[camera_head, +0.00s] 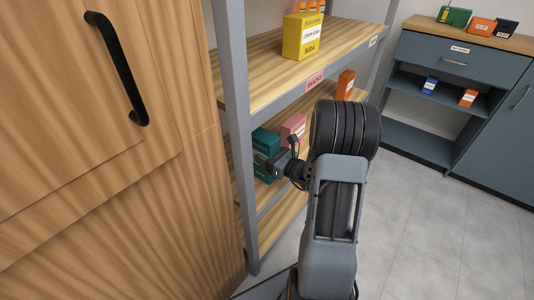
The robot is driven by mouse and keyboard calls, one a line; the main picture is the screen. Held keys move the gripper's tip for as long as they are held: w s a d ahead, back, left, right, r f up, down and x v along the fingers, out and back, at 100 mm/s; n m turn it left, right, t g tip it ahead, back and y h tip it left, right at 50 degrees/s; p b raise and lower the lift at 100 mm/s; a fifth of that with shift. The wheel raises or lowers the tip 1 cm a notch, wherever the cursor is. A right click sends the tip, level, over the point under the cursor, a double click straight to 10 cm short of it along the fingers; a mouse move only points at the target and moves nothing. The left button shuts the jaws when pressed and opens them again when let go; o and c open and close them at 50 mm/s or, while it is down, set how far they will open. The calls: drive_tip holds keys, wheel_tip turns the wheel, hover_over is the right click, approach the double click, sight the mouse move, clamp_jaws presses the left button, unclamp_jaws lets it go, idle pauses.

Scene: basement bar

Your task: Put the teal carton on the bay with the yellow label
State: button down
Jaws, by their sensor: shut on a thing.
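The teal carton (266,140) is at the lower shelf level of the rack, just right of the front grey post. My gripper (274,162) is at the carton's right side and shut on it. The fingers are small and partly hidden in this view. I cannot tell whether the carton touches the shelf board. No yellow label shows in view. A pink label (314,80) is on the upper shelf's edge, and a white label (373,41) is farther right on that edge.
A pink box (293,127) stands close behind the teal carton, and an orange box (345,84) farther along. A yellow carton (302,36) is on the upper shelf. A blue-grey cabinet (452,85) stands at right. Grey floor (430,220) is clear.

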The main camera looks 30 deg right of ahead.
drive_tip(key=shift+c, duration=1.2)
unclamp_jaws()
drive_tip(key=shift+f, duration=0.1)
drive_tip(key=shift+s+d+r, duration=0.1)
drive_tip(key=shift+r, duration=0.1)
drive_tip(key=p+v, duration=0.2)
drive_tip(key=v, duration=0.9)
drive_tip(key=shift+s, duration=0.4)
drive_tip(key=shift+d, duration=0.1)
